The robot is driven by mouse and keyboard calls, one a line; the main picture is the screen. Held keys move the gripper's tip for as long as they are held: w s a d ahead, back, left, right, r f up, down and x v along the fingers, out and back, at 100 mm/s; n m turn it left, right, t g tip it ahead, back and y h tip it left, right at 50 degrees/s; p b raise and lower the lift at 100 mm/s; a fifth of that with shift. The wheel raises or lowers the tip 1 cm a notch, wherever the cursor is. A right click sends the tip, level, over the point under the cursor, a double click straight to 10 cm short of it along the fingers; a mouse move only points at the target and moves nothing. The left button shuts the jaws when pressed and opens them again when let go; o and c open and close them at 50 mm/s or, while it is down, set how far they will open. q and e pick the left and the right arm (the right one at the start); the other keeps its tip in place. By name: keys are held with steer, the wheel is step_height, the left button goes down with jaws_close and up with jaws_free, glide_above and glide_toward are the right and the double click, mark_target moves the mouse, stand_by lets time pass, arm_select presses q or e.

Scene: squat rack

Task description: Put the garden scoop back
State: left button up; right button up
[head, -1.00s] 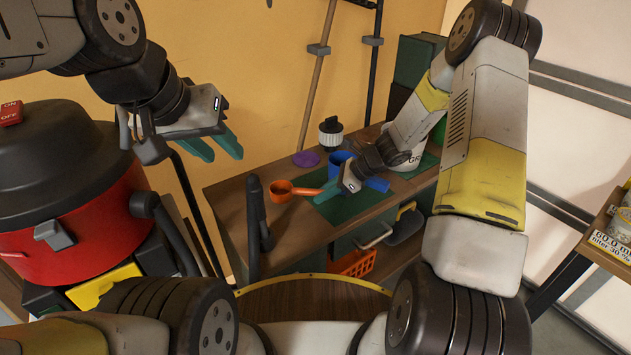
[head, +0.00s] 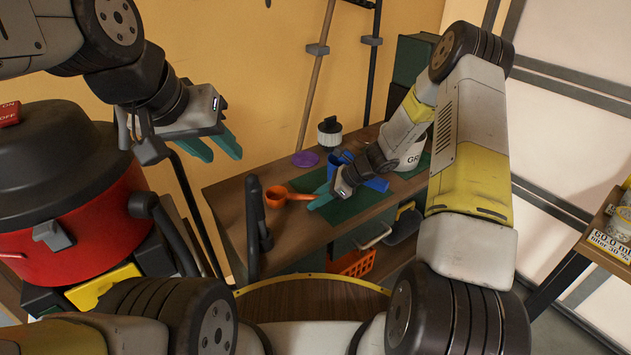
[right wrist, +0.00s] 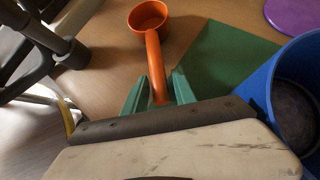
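The orange garden scoop (head: 276,196) lies on the wooden workbench top, left of the green mat (head: 352,208), its handle pointing right. It also shows in the right wrist view (right wrist: 150,20), with its handle running down between my fingers. My right gripper (head: 320,197) is low at the mat's left edge. Its green fingers (right wrist: 158,92) stand on either side of the handle, with a visible gap at least on the right side. My left gripper (head: 218,148) is empty and raised left of the bench, fingers apart.
A blue container (head: 338,160) stands close beside my right gripper and fills the right of the wrist view (right wrist: 295,75). A purple disc (head: 305,159), a black-and-white bottle (head: 330,133) and a white pot (head: 411,158) are behind. A red vacuum (head: 70,215) stands at left.

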steer(key=shift+o, duration=0.2)
steer(key=shift+r, duration=0.25)
steer(key=v, duration=1.1)
steer(key=s+r+n+h, duration=0.2)
steer(key=s+r+n, duration=0.35)
steer(key=r, duration=0.55)
steer(key=s+d+r+n+t+h, duration=0.2)
steer(key=s+r+n, duration=0.6)
steer(key=s, duration=0.2)
steer(key=s+d+r+n+t+h, duration=0.2)
steer(key=s+r+n, duration=0.5)
steer(key=s, duration=0.4)
steer(key=shift+r+n+t+h, duration=0.35)
steer(key=shift+r+t+h, duration=0.15)
steer(key=shift+r, duration=0.3)
